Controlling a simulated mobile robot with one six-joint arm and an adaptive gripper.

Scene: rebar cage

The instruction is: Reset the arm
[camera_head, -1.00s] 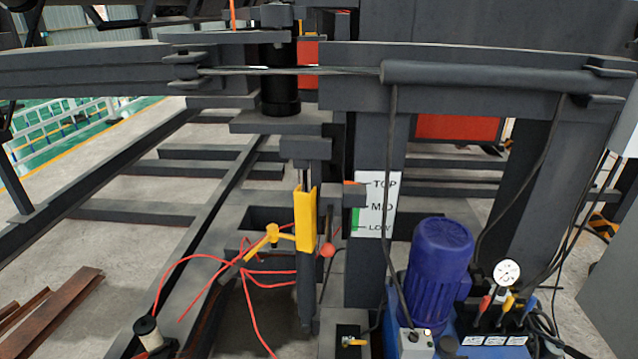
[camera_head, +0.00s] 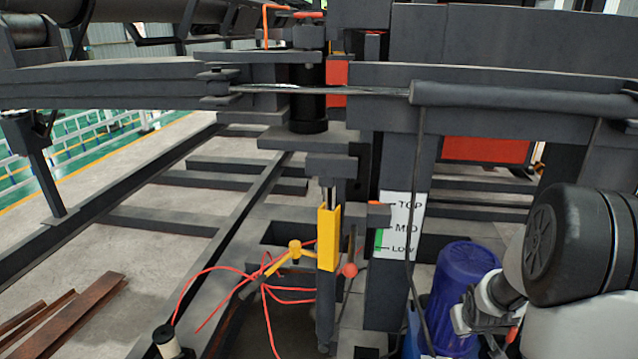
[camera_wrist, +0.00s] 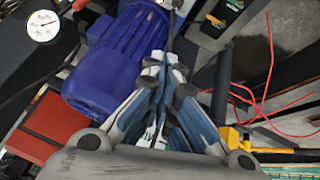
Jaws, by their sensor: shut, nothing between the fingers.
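My arm is in the lower right of the head view, in front of the blue motor (camera_head: 457,275). My gripper (camera_head: 468,316) is at the arm's end, close to the motor in the picture. In the wrist view my gripper (camera_wrist: 164,66) is shut, with its fingertips together and nothing between them. The blue motor (camera_wrist: 122,60) lies just left of and behind the fingers there; I cannot tell the exact gap. The arm covers the motor's right side in the head view.
A yellow bracket (camera_head: 329,237), red cords (camera_head: 262,272) and a TOP/MID/LOW label plate (camera_head: 401,226) are left of my arm. A dark beam (camera_head: 480,115) runs above. The wrist view shows a pressure gauge (camera_wrist: 43,26). Open floor (camera_head: 165,245) is at the left.

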